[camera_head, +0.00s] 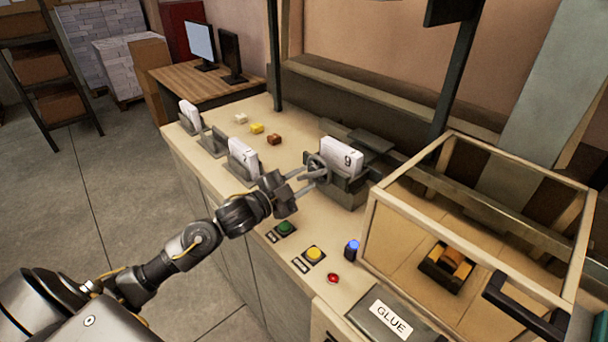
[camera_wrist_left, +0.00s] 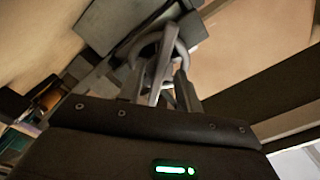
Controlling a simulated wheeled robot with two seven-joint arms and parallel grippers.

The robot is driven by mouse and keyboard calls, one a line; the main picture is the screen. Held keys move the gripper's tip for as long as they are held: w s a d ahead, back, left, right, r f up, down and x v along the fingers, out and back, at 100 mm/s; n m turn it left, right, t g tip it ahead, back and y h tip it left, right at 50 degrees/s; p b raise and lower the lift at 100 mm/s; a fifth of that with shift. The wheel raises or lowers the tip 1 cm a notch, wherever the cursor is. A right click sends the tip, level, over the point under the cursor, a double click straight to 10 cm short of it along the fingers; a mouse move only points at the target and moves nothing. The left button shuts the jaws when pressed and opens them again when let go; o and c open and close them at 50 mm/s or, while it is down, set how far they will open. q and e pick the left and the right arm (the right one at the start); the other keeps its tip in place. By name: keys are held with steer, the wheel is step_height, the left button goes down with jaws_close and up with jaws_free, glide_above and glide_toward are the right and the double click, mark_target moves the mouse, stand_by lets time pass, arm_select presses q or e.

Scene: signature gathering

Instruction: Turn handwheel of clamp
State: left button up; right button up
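The clamp (camera_head: 344,191) is a dark grey block on the bench, holding a white stack of paper marked 9 (camera_head: 342,158). Its grey round handwheel (camera_head: 317,167) is on the side facing my left arm. My left gripper (camera_head: 307,182) is at the handwheel, with its fingers apart. In the left wrist view the handwheel (camera_wrist_left: 165,47) lies straight ahead of the gripper (camera_wrist_left: 163,88), with part of it between the two fingers. I cannot tell whether the fingers touch it. My right gripper is not in view.
More paper stacks stand in holders at the left (camera_head: 243,158). Green (camera_head: 285,228) and yellow (camera_head: 314,254) buttons are in front.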

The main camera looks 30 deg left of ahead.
arm_select(q)
steer(key=shift+w+d, duration=0.15)
steer(key=shift+w, duration=0.3)
steer(key=shift+c, duration=0.3)
jaws_close()
